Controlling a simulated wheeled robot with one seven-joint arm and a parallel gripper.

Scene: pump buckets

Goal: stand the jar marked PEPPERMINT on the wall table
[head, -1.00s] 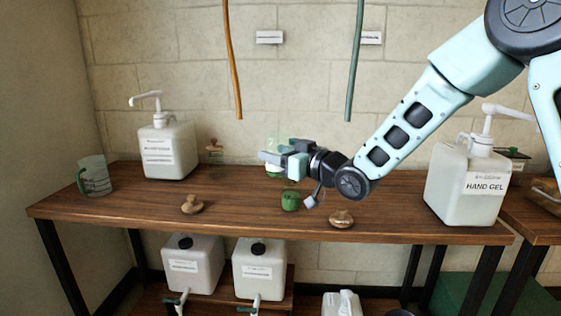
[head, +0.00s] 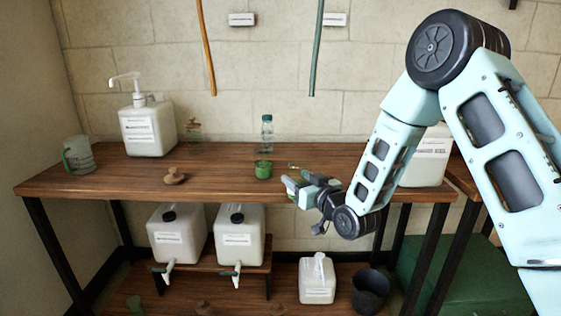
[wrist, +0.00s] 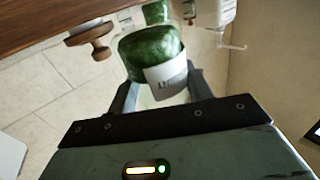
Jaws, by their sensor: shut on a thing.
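My gripper (head: 298,186) is in front of the long wooden table (head: 110,178) against the wall, near its front edge. In the wrist view my gripper (wrist: 158,92) is shut on a clear jar with green contents (wrist: 150,52). The jar looks tilted in that view and has a white label (wrist: 168,78); its print is too small to read. In the head view the held jar is mostly hidden by my fingers.
A white pump bucket (head: 148,132) and a glass mug (head: 78,156) stand at the table's left. A wooden stopper (head: 174,176) lies near the front. Another white bucket (head: 428,158) stands at the right behind my arm. The tabletop between stopper and green pot is bare.

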